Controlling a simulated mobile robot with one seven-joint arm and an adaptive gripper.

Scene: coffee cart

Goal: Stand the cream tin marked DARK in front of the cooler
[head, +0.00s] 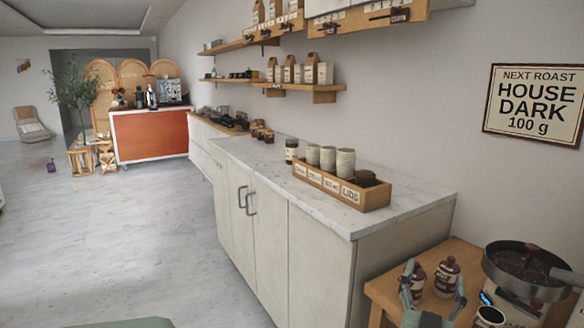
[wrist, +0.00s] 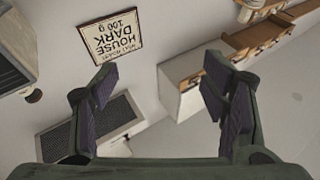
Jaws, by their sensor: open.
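Several cream tins (head: 328,158) stand in a wooden crate (head: 374,196) on the marble-topped cabinet in the head view. The crate's front has small labels; LIDS is readable at its right end, but I cannot tell which tin is marked DARK. The cooler looks to be the round dark pan (head: 522,266) on the wooden side table at lower right. My gripper (head: 433,288) is open and empty at the bottom of the head view, left of the pan and away from the tins. Its spread fingers also show in the wrist view (wrist: 160,82), with nothing between them.
Two brown-and-cream jars (head: 446,276) stand on the side table (head: 385,288) near my gripper. A dark-and-white jar (head: 291,150) stands behind the crate. A sign (head: 534,104) reads NEXT ROAST HOUSE DARK 100 g. The floor (head: 130,240) at left is clear.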

